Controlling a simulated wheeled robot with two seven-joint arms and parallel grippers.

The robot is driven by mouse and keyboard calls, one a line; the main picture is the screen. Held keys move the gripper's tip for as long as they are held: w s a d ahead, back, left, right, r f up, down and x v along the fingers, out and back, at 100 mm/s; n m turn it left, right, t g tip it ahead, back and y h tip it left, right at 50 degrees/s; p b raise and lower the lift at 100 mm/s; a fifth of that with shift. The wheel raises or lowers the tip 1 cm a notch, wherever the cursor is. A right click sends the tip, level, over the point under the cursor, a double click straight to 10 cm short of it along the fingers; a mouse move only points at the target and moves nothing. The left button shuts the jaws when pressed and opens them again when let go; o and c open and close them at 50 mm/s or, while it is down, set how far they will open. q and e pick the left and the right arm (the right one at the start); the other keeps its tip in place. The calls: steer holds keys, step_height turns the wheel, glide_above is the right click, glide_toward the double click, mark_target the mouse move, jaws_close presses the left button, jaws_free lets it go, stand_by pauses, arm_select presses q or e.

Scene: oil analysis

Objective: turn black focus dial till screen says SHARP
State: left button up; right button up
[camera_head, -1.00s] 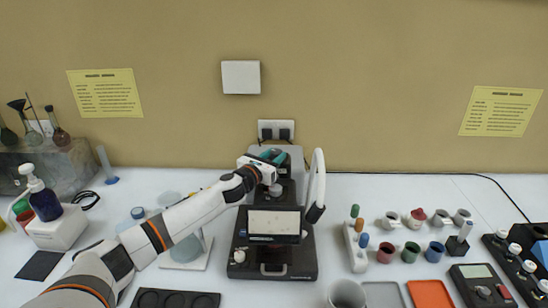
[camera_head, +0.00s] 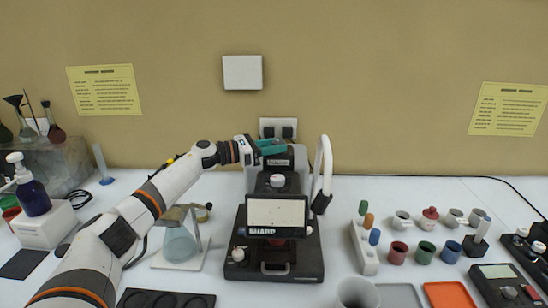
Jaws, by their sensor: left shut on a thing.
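The black instrument (camera_head: 293,262) stands at the middle of the table. Its screen (camera_head: 277,210) has a pale panel, and the dark strip below reads SHARP in large white letters. My left gripper (camera_head: 272,148), with teal fingers, is at the top of the instrument, shut on the black focus dial. The fingers and instrument head mostly hide the dial. A pale round knob (camera_head: 277,181) sits above the screen, apart from the gripper. My right gripper is not in view.
A white curved arm (camera_head: 323,165) rises at the instrument's right. A glass flask (camera_head: 180,245) on a white stand is close beside my left arm. Several small cups, including a green one (camera_head: 425,250), stand at right. A black tray (camera_head: 165,300) lies in front.

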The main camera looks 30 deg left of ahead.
arm_select(q)
steer(key=shift+a+r+h, duration=0.1)
steer(key=shift+r+h, duration=0.05)
steer(key=shift+h, duration=0.15)
steer(key=o, duration=1)
steer(key=shift+s+a+f+b, duration=0.15)
steer(key=shift+s+f+b, duration=0.05)
steer(key=shift+b, duration=0.15)
steer(key=b+v, duration=0.4)
steer(key=v, duration=0.7)
steer(key=shift+s+r+b, duration=0.2)
steer(key=shift+r+b, duration=0.15)
steer(key=shift+a+r, duration=0.1)
steer(key=shift+a, duration=0.05)
